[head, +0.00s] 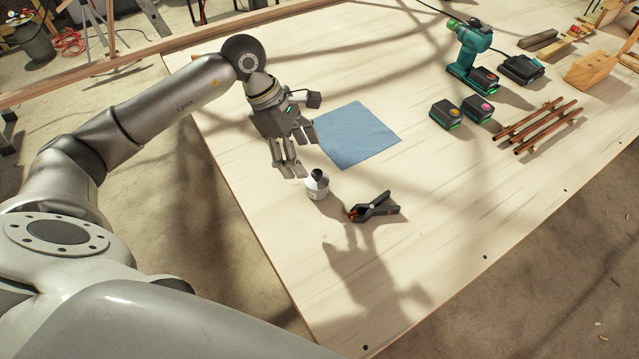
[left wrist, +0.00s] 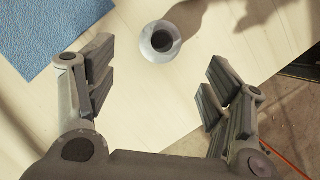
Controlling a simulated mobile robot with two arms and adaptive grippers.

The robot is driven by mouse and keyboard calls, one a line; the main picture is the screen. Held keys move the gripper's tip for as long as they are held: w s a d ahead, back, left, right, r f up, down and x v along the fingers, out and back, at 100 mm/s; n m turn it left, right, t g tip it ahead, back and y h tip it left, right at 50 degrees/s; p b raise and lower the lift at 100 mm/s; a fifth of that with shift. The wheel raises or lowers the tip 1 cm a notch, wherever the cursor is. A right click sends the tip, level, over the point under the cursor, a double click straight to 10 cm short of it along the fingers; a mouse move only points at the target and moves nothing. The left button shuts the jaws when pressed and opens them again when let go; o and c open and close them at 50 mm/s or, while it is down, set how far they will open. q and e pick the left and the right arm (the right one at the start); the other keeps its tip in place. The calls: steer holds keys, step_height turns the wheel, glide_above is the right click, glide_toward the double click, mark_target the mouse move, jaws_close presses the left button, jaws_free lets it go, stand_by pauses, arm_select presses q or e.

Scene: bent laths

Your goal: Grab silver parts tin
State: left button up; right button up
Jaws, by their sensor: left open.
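The silver parts tin (head: 317,188) stands upright on the pale wooden table, a small rounded silver thing with a dark top. In the left wrist view the tin (left wrist: 160,41) shows from above as a silver ring around a dark centre. My left gripper (head: 290,173) is open and empty, pointing down just left of and behind the tin. In the left wrist view the tin lies ahead of and between the two spread fingers of the gripper (left wrist: 160,68), apart from both. My right gripper is in neither view.
A black and orange spring clamp (head: 375,207) lies close right of the tin. A blue cloth (head: 355,135) lies behind it. A green drill (head: 470,55), battery packs (head: 446,115) and copper pipes (head: 537,127) sit further right. The table's front part is clear.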

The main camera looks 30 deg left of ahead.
mark_target(317, 180)
arm_select(q)
steer(key=x, duration=0.3)
steer(key=shift+d+f+p, duration=0.1)
steer(key=shift+d+p, duration=0.05)
steer(key=shift+p, duration=0.2)
steer(key=shift+d+f+p, duration=0.25)
steer(key=shift+f+p, duration=0.2)
steer(key=shift+f, duration=0.05)
steer(key=p+x, duration=0.1)
steer(key=x, duration=0.2)
steer(key=shift+w+d+f+p, duration=0.1)
steer(key=shift+d+f+p, duration=0.05)
steer(key=shift+p, duration=0.2)
steer(key=shift+d+f, duration=0.1)
steer(key=shift+f, duration=0.4)
steer(key=c, duration=1.1)
